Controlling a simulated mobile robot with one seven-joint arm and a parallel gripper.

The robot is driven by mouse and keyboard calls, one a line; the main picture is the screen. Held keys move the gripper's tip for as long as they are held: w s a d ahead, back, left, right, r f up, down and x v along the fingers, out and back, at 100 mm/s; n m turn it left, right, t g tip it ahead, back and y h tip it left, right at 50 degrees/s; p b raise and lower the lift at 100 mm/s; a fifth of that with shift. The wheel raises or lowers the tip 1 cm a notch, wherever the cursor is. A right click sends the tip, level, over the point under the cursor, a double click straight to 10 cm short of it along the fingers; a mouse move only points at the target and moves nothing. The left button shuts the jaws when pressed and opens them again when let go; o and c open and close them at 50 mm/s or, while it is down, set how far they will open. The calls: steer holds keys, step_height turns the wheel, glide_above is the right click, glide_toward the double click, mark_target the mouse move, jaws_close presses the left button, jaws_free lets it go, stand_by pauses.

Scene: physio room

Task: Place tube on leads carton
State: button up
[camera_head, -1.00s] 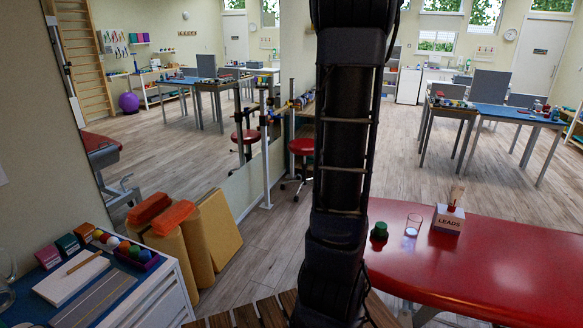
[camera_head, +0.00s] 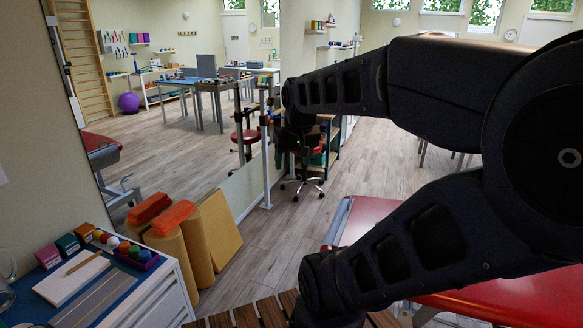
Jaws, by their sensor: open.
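My gripper (camera_head: 302,142) is at the far end of my arm, a small dark shape in front of the stool; it is open, though its fingers are hard to make out. I see nothing between them. The leads carton is hidden behind my arm now; a second ago it showed on the red couch top (camera_head: 505,300), a white box marked LEADS with something upright at its top. A clear glass-like vessel and a green object stood to its left, also hidden now. I cannot pick out the tube.
A blue-topped cabinet (camera_head: 70,300) at lower left holds a white board (camera_head: 72,278), small boxes and a purple tray of coloured balls (camera_head: 135,258). The wooden floor (camera_head: 262,232) between is clear.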

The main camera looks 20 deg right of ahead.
steer(key=shift+s+a+f+n+y, duration=0.2)
steer(key=shift+s+a, duration=0.3)
steer(key=shift+s, duration=0.3)
steer(key=shift+s+a+f+n+y, duration=0.1)
steer(key=shift+s+a+f, duration=0.1)
steer(key=shift+s+a, duration=0.4)
steer(key=shift+s+d, duration=0.15)
steer(key=shift+d, duration=0.05)
